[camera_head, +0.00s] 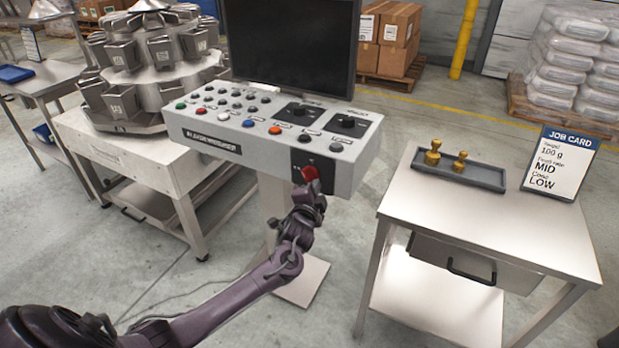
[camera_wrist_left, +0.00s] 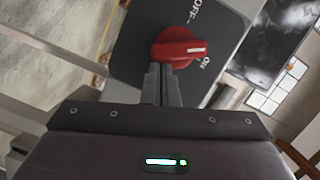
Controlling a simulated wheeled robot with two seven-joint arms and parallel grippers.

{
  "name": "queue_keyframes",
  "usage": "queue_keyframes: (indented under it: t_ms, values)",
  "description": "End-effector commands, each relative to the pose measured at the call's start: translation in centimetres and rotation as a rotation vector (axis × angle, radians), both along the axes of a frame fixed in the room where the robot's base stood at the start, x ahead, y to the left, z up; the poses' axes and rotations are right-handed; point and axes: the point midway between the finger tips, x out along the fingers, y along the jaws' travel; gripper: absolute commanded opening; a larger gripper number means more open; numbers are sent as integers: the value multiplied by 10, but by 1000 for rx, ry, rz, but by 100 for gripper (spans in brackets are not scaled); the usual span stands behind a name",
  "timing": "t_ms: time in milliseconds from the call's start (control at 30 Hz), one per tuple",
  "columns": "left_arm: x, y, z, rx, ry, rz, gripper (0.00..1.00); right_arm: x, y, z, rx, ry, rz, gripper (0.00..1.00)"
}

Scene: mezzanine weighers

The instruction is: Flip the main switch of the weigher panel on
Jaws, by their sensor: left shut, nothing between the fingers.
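The weigher panel (camera_head: 345,170) is a grey console below a dark screen. Its main switch (camera_head: 309,173) is a red rotary knob on a black plate on the console's front face. In the left wrist view the red knob (camera_wrist_left: 180,48) has a white pointer mark turned to the right, close to the ON label; OFF is printed above. My left gripper (camera_head: 308,192) is shut and empty, with its fingertips right at the knob's edge. In the left wrist view the fingertips (camera_wrist_left: 161,68) overlap the knob's lower left; I cannot tell whether they touch it. My right gripper is not in view.
Several coloured buttons and two black dials (camera_head: 348,124) sit on the console top. A steel table (camera_head: 470,218) to the right holds a tray with brass weights and a job card (camera_head: 557,165). The multihead weigher (camera_head: 150,65) stands left. Open floor lies between.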

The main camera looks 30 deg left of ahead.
Motion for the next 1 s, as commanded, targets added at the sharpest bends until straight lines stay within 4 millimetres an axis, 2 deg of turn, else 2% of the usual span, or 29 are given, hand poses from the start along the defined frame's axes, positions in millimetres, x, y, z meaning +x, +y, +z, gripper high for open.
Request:
queue_keyframes:
  t_ms: [600,1000]
  values:
    - [0,3,-9,250,10,0,0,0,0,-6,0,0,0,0]
    - [0,4,-11,279,11,1,0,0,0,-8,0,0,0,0]
